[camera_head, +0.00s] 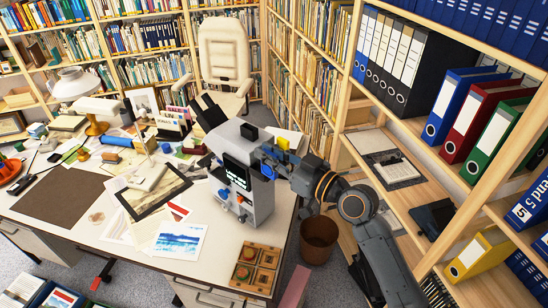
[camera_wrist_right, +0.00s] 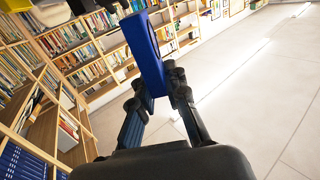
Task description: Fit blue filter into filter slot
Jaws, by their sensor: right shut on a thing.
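The blue filter (camera_wrist_right: 148,55) is a flat blue block between the fingers of my right gripper (camera_wrist_right: 158,88) in the wrist view. The gripper is shut on it. In the head view my right gripper (camera_head: 275,160) is at the right side of a grey device (camera_head: 258,203) with a lit dark display, black eyepieces and blue knobs. A small blue patch (camera_head: 267,171) shows between gripper and device and looks like the filter. The filter slot cannot be made out. Whether the filter touches the device is hidden. My left gripper is not in view.
A wooden tray (camera_head: 272,250) with coloured round pieces lies at the desk's front right corner. Prints, a dark-framed sheet (camera_head: 130,205) and a brown mat (camera_head: 60,195) cover the desk's left. Shelves with binders (camera_head: 470,115) stand at the right, a brown bin (camera_head: 318,240) below.

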